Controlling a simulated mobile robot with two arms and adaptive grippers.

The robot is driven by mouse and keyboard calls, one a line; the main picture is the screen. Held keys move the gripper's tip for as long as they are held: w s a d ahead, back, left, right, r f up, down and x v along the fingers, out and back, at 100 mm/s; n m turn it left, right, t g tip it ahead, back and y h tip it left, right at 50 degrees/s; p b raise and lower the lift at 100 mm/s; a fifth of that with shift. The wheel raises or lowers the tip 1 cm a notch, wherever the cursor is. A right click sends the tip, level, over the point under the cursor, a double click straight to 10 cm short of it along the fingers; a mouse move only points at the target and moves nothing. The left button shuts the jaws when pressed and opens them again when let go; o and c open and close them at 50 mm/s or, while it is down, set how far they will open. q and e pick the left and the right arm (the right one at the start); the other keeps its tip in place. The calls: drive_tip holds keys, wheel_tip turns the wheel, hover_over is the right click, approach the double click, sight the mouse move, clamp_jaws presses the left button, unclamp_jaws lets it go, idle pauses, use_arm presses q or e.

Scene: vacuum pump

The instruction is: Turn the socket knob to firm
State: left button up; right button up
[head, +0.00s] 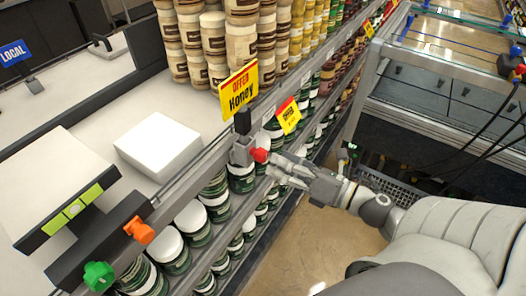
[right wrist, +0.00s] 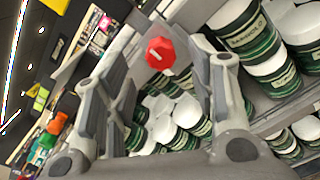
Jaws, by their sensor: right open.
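A red knob (head: 259,155) sits on the front of a small grey socket box (head: 242,150) fixed to the shelf rail. In the right wrist view the red knob (right wrist: 160,53) shows a short white mark and appears between the finger tips. My right gripper (head: 277,170) is open, its fingers pointing at the red knob from the right. I cannot tell whether a finger touches it. No lettering on the socket is readable. My left gripper is not in view.
An orange knob (head: 139,230) and a green knob (head: 98,275) stick out of a dark panel at lower left. White-lidded jars (head: 189,215) fill the shelves below the rail. A yellow Honey sign (head: 238,91) stands above the socket. The aisle floor (head: 270,240) is clear.

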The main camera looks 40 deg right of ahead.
sight(266, 156)
drive_tip(key=p+x, duration=0.1)
drive_tip(key=x, duration=0.4)
drive_tip(key=shift+w+r, duration=0.1)
drive_tip(key=shift+w, duration=0.1)
drive_tip(key=shift+w+a, duration=0.15)
drive_tip(key=shift+w, duration=0.15)
drive_tip(key=c, duration=1)
drive_tip(key=shift+p, duration=0.3)
